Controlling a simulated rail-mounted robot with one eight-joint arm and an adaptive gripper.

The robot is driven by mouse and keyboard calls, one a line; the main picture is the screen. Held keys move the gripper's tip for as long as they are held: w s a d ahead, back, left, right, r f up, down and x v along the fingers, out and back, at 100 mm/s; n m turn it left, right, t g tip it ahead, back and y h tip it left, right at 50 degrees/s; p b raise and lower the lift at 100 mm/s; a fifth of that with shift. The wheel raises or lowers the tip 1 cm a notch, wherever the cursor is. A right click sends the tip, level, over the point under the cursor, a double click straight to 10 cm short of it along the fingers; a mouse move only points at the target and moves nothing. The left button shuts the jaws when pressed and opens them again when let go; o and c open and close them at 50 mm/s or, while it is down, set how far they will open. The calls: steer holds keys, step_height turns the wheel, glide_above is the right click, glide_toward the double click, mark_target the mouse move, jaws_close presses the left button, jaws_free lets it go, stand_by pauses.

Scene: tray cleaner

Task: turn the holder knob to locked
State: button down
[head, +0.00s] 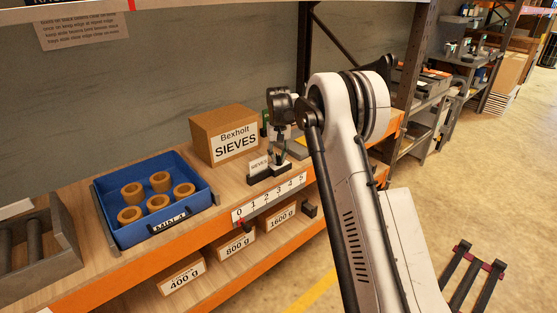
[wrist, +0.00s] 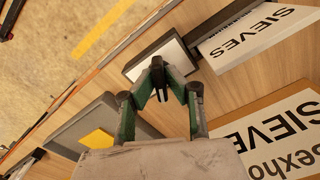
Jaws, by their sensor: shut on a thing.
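My gripper (wrist: 160,82) is over the shelf top, its two green fingers folded inward and their dark tips meeting. It is shut on the holder knob, which is mostly hidden between the tips, so its angle and any lock marks cannot be read. The holder (wrist: 133,70), a dark block with a pale top, lies just beyond the tips in the wrist view. Beside it is a white card reading SIEVES (wrist: 245,38). In the head view the gripper (head: 281,158) points down at the holder, right of the cardboard SIEVES box (head: 208,142).
A blue tray (head: 146,237) with several tan rings stands left on the shelf. A numbered strip (head: 270,197) runs along the front edge. A grey device with a yellow patch (wrist: 99,139) is close to the gripper. Bare wood lies between the blue tray and the box.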

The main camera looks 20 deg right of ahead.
mark_target(278, 156)
steer(key=n, duration=0.5)
steer(key=shift+b, duration=0.4)
steer(key=shift+n, duration=0.4)
steer(key=c, duration=1.8)
jaws_free()
steer(key=shift+r, duration=0.15)
step_height(278, 156, up, 12)
steer(key=shift+f, duration=0.1)
